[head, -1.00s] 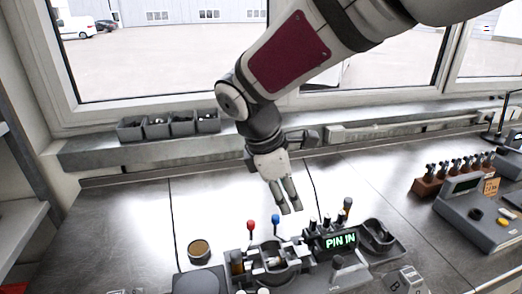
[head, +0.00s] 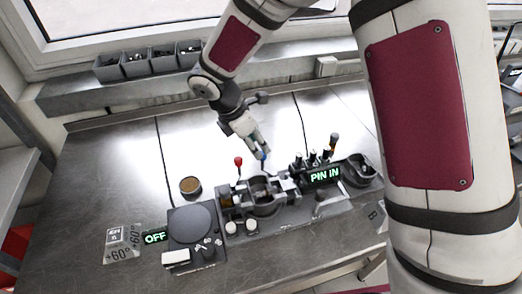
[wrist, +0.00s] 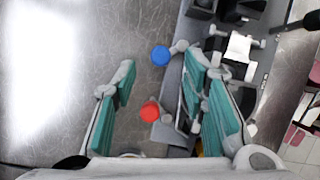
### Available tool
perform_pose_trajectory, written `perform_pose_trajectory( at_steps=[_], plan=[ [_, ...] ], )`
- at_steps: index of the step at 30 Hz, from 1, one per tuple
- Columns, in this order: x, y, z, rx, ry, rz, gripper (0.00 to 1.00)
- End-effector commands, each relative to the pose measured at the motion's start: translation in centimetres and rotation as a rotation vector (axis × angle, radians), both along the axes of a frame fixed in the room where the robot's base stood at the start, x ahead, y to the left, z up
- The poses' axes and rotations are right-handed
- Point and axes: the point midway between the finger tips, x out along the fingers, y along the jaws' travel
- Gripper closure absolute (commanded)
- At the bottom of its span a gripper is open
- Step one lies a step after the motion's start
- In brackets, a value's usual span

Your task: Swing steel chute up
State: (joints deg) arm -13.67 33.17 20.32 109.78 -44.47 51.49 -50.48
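My gripper (head: 258,147) points down at the back of the bench fixture (head: 266,198), close to a blue-knobbed lever (head: 263,155). In the wrist view its two teal-padded fingers (wrist: 159,68) are spread apart with nothing between them held. The blue knob (wrist: 161,56) appears between the fingertip lines, and a red knob (wrist: 150,111) appears lower between the fingers. The red knob (head: 238,161) stands left of my gripper in the head view. I cannot tell for sure which metal part of the fixture is the steel chute. Whether a finger touches the blue knob is unclear.
A lit "PIN IN" display (head: 323,175) and a dark tray (head: 361,170) stand to the right. A round plate unit (head: 188,224) with an "OFF" display and a small round tin (head: 190,186) are left. Grey bins (head: 150,62) line the sill.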

Motion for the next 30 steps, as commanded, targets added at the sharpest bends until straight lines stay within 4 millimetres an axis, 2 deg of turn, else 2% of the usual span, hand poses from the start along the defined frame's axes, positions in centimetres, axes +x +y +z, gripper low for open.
perform_pose_trajectory(
  at_steps=[3, 9, 20, 21, 26, 30],
  plan=[
    [0.2, -0.7, -1.9, -0.001, 0.003, 0.0, 0.6],
    [0.6, -1.5, -3.8, -0.001, 0.0, 0.0, 0.6],
    [0.8, -1.7, -4.3, 0.001, -0.001, -0.001, 0.6],
    [0.8, -1.7, -4.3, 0.001, -0.001, -0.001, 0.63],
    [0.7, -1.7, -4.3, 0.001, -0.001, -0.001, 0.99],
    [0.8, -1.6, -4.3, 0.001, -0.001, -0.001, 1.0]
  ],
)
